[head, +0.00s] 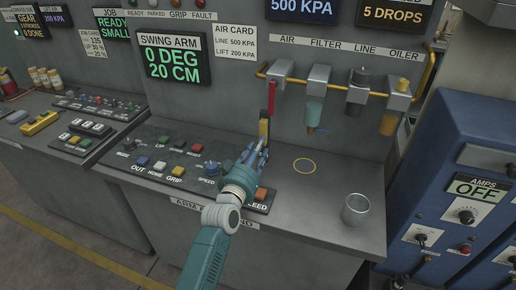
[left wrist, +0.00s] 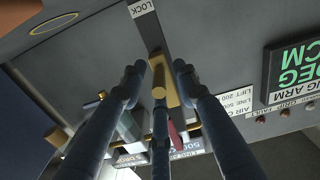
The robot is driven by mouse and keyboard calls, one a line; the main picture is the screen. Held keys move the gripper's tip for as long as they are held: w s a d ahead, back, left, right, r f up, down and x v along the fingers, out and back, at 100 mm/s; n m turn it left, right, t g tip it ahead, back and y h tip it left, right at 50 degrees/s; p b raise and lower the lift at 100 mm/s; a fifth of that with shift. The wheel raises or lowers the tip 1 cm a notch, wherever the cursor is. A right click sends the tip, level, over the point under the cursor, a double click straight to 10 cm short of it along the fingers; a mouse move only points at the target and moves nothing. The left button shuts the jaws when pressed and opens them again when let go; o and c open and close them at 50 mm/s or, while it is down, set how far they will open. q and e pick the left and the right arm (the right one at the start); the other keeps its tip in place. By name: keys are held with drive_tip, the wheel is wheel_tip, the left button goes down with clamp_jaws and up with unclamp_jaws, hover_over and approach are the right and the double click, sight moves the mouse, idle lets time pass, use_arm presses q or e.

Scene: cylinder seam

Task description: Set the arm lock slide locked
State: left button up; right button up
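The arm lock slide shows in the left wrist view as a yellow plate (left wrist: 172,92) with a brass-coloured knob (left wrist: 158,76). A LOCK label (left wrist: 140,8) is near the top of that view, with a dark bare strip between it and the plate. In the head view the slide's yellow part (head: 264,128) shows on the panel just above my left gripper (head: 260,150). My left gripper is open, its blue fingers spread on both sides of the knob and one below it. I cannot tell whether they touch it. My right gripper is not in view.
A red handle (head: 271,97) hangs close above the slide, beside the air filter bowl (head: 314,112). Console buttons (head: 178,171) lie left of my arm. A metal cup (head: 356,208) stands on the right of the bench; the yellow ring (head: 304,166) area is clear.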

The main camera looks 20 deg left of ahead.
sight(262, 128)
use_arm(q)
clamp_jaws()
wheel_tip(262, 128, up, 5)
drive_tip(key=p, duration=0.4)
drive_tip(key=shift+r, duration=0.15)
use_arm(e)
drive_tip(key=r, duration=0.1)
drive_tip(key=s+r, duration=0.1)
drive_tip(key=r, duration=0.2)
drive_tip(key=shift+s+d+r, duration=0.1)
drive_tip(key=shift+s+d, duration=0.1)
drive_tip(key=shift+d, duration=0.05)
use_arm(q)
unclamp_jaws()
